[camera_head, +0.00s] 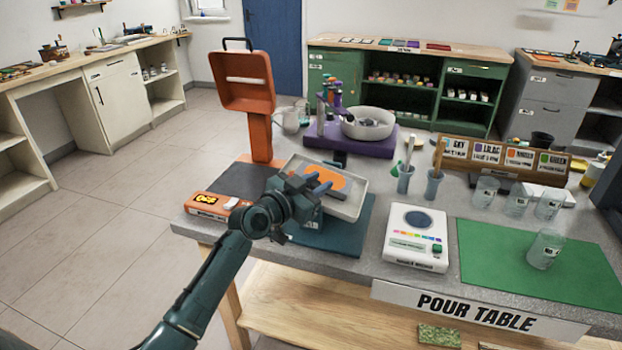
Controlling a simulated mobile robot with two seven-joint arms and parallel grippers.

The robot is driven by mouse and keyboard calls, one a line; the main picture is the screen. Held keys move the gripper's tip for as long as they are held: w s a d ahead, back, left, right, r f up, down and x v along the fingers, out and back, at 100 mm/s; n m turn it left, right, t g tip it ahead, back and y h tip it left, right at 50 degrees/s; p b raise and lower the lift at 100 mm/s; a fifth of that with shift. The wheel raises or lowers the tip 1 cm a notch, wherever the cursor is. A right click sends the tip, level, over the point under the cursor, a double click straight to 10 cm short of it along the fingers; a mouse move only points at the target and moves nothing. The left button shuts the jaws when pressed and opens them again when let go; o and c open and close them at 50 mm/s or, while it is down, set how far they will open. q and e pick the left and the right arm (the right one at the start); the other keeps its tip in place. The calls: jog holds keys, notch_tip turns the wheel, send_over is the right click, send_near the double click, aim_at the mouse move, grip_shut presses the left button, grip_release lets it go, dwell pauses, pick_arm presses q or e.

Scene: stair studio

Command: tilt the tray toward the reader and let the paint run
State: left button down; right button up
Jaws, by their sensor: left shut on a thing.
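A pale tray (349,205) with an orange paint patch (330,180) inside stands over a teal base (345,238) on the pour table. It looks slanted, its right side lower. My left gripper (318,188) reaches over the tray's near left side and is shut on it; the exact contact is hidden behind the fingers. The orange patch lies around and behind the fingers, with a grey strip beside it. A white device (415,240) with a round dark window and a row of coloured squares, apparently the reader, stands right of the tray. My right gripper is not in view.
An orange upright stand (258,130) is behind the tray, and a white bowl (368,122) on a purple base is farther back. Grey cups (433,187), clear glasses (486,192) and labelled cards are at right. A green mat (525,255) holds one glass (545,248).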

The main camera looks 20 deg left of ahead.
pick_arm(q)
jog(key=c, duration=1.2)
grip_release()
jog(key=shift+o, duration=0.2)
jog(key=b+v, duration=0.1)
jog(key=v, duration=1.2)
jog(key=shift+s+r, duration=0.1)
jog(key=s+d+f+n+g+y+p, duration=0.1)
jog(key=s+d+f, duration=0.3)
jog(key=s+f, duration=0.7)
jog(key=s+d+f+n+g+y+p, duration=0.1)
jog(key=s+d+f+n+g+y, duration=0.1)
jog(key=s+f, duration=0.9)
jog(key=shift+s+d+n+g+y, duration=0.3)
jog(key=shift+d+n+g, duration=0.3)
jog(key=shift+d+g, duration=0.35)
